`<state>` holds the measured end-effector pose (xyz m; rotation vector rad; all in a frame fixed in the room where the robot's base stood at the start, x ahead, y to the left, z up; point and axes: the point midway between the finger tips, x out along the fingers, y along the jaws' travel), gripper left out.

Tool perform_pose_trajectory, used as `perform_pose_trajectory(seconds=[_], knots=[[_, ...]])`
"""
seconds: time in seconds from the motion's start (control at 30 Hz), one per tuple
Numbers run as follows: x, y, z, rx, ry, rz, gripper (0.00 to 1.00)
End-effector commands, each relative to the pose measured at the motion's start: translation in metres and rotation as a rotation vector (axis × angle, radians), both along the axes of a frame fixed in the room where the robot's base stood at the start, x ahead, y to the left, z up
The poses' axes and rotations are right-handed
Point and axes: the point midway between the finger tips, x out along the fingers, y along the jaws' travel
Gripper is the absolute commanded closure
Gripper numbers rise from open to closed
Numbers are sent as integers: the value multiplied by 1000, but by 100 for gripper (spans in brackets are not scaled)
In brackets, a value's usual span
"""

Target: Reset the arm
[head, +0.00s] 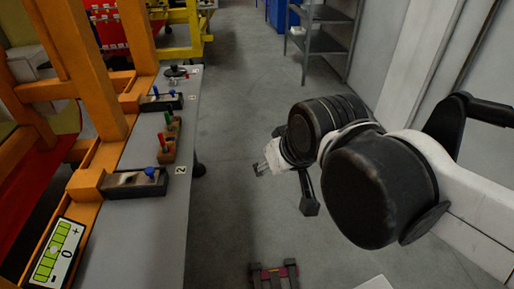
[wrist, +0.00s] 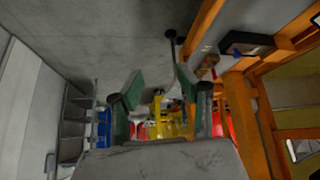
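My arm reaches in from the right in the head view, folded over the open floor. Beyond the fingers, far off, are yellow and red structures.
A grey table (head: 150,225) on the left carries several blocks with coloured pegs (head: 162,102) beside an orange frame (head: 92,70). A grey shelf (head: 325,35) stands at the back right. A dark red-edged object (head: 273,276) lies at the bottom. Middle floor is clear.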

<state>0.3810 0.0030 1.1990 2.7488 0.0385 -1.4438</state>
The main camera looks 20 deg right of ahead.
Motion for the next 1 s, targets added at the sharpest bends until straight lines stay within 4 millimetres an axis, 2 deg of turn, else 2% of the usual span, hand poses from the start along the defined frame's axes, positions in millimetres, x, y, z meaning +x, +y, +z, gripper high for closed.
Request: perform_pose_trajectory(seconds=[0.13, 0.57, 0.67, 1.0], knots=[[-12, -3, -10, 18, -15, -34, 65], [-13, -3, -15, 21, -18, -40, 65], [-13, -3, -26, 21, -18, -39, 65], [-13, -3, -85, 21, -18, -39, 65]])
